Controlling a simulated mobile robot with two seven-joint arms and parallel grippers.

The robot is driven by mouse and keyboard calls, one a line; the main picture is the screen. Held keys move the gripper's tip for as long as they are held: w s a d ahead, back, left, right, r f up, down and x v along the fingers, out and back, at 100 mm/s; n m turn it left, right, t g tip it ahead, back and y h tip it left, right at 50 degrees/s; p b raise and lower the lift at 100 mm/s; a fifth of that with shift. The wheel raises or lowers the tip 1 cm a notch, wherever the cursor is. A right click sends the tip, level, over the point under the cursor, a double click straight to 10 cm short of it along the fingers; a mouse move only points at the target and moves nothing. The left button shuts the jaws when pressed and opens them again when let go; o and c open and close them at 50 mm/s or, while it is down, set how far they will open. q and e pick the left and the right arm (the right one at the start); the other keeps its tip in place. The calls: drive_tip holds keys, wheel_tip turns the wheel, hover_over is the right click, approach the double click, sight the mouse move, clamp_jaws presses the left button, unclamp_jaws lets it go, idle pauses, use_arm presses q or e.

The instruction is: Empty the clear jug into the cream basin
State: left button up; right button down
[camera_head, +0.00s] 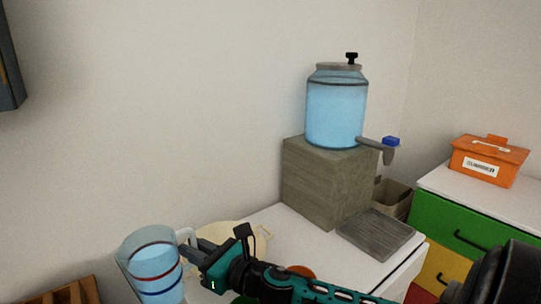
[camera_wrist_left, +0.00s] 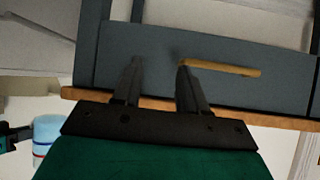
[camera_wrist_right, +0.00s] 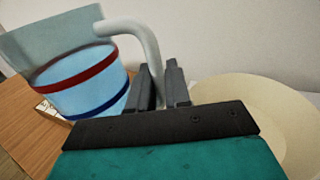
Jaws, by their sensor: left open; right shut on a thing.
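The clear jug (camera_head: 152,268) holds blue liquid and has a red and a blue band. It is at the lower left of the head view and also shows in the right wrist view (camera_wrist_right: 85,88). My right gripper (camera_head: 186,250) is shut on the jug's pale handle (camera_wrist_right: 140,40), with the jug close to upright. The cream basin (camera_head: 222,233) stands on the white table, partly hidden behind my right gripper; it fills the right side of the right wrist view (camera_wrist_right: 285,105). My left gripper (camera_wrist_left: 157,65) is open and empty, in front of a grey panel.
A dispenser (camera_head: 336,112) with blue liquid and a tap stands on a wooden block (camera_head: 322,182). A grey slatted tray (camera_head: 375,234) lies below the tap. An orange box (camera_head: 488,160) sits on a colored drawer unit at right. A wooden piece (camera_head: 65,293) is at lower left.

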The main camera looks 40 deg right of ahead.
drive_tip(key=w+d+r+b, duration=0.15)
drive_tip(key=w+d, duration=0.25)
drive_tip(key=d, duration=0.4)
drive_tip(key=w+d+r+b, duration=0.1)
drive_tip(key=w+d+r, duration=0.15)
drive_tip(key=d, duration=0.45)
drive_tip(key=w+d+r+h+b, duration=0.1)
drive_tip(key=d+r, duration=0.3)
drive_tip(key=d, duration=0.3)
drive_tip(key=d+r+b, duration=0.1)
drive_tip(key=d+r, duration=0.4)
drive_tip(key=d, duration=0.2)
use_arm(q)
wheel_tip(320, 180, down, 7)
drive_tip(key=w+d+b, duration=0.1)
drive_tip(key=d+b, duration=0.1)
drive_tip(key=b, duration=0.4)
drive_tip(key=shift+w+d+h, duration=0.25)
drive_tip(key=shift+w+h, duration=0.05)
drive_tip(key=shift+h, duration=0.1)
use_arm(e)
wheel_tip(320, 180, down, 9)
drive_tip(key=d+n+h, duration=0.1)
drive_tip(key=n, duration=0.5)
drive_tip(key=shift+d+g, duration=0.15)
drive_tip(key=shift+g, duration=0.25)
